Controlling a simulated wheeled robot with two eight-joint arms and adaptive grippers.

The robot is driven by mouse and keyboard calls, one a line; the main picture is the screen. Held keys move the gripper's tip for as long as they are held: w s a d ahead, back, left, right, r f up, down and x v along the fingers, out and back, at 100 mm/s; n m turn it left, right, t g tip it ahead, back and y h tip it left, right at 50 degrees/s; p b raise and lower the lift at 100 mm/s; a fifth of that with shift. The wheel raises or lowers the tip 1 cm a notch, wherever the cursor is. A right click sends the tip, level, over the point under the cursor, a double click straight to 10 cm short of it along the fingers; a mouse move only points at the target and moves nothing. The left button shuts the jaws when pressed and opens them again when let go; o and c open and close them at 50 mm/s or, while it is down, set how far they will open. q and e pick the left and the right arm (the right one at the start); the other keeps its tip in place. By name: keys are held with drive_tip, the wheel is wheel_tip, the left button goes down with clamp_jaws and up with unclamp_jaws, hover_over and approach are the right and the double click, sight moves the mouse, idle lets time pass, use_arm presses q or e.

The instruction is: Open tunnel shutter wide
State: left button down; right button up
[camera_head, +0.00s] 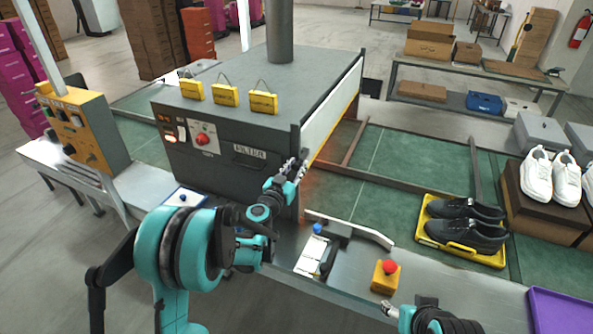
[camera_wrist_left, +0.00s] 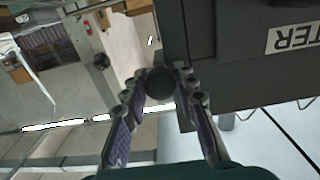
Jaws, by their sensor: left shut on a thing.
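The dark grey tunnel (camera_head: 225,130) stands across the belt at centre. Its pale shutter panel (camera_head: 327,108) is on the right side, with an orange glow along its lower edge; how far it is open is hard to tell. My left gripper (camera_head: 298,165) is at the tunnel's front right corner. In the left wrist view its fingers (camera_wrist_left: 160,95) are shut on a dark round knob (camera_wrist_left: 160,83), beside the tunnel's dark wall. Whether the knob joins the shutter is hidden. Part of my right gripper (camera_head: 430,318) shows at the bottom edge; its fingers are unclear.
Black shoes (camera_head: 468,228) sit on a yellow tray (camera_head: 440,241) on the green belt (camera_head: 390,180). A red button on a yellow box (camera_head: 385,279) and a clipboard (camera_head: 312,255) are on the front ledge. White shoes (camera_head: 550,176) stand on a brown box at right.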

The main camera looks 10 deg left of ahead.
use_arm(q)
drive_tip(key=c, duration=1.2)
unclamp_jaws()
drive_tip(key=v, duration=1.2)
